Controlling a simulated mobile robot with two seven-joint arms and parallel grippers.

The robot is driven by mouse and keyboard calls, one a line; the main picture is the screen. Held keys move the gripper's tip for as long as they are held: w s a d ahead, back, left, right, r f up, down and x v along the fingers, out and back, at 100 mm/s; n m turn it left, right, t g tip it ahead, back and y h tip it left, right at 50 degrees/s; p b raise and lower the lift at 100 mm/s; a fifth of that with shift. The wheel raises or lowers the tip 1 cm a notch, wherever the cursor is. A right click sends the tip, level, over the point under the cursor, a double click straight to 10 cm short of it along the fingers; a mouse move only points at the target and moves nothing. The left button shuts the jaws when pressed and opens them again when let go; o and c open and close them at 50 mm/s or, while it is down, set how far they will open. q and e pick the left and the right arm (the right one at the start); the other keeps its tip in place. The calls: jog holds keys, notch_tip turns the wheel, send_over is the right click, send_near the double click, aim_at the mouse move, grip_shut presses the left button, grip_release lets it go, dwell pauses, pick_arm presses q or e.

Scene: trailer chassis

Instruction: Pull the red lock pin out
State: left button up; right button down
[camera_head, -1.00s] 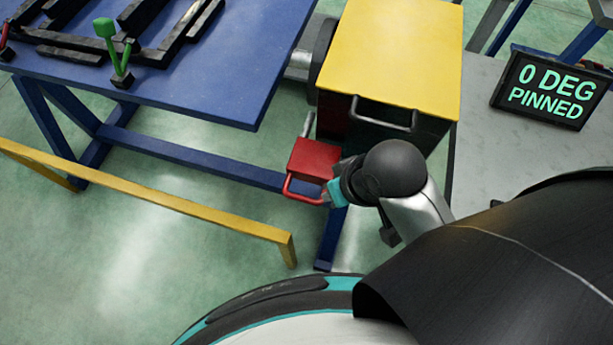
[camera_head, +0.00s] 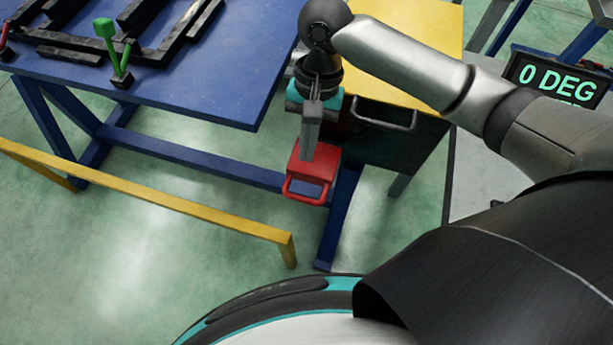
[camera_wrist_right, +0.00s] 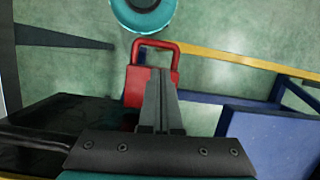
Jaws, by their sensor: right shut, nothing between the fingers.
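The red lock pin (camera_head: 323,172) has a block-shaped body with a looped handle. It sits at the near side of the dark box under the yellow top, handle towards me. It also shows in the right wrist view (camera_wrist_right: 134,88), with its handle beyond my fingertips. My right gripper (camera_head: 306,156) points down over the block's far part, shut and empty. In the right wrist view the closed fingers (camera_wrist_right: 160,72) overlap the block; I cannot tell whether they touch it. The gripper hides the pin's far end. My left gripper is out of view.
A blue table (camera_head: 200,85) is at left, with a green lever (camera_head: 106,30). A yellow rail (camera_head: 150,197) runs low. The display (camera_head: 555,82) reads "0 DEG"; its lower line is mostly covered.

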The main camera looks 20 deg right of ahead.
aim_at(307, 181)
jog(key=shift+w+d+r+m, duration=0.2)
jog(key=shift+d+r+m, duration=0.15)
jog(key=shift+d+m, duration=0.1)
jog(key=shift+f, duration=0.1)
jog(key=b+x, duration=0.2)
jog(key=x, duration=0.8)
jog(key=shift+s+b, duration=0.2)
jog(key=shift+b, duration=0.15)
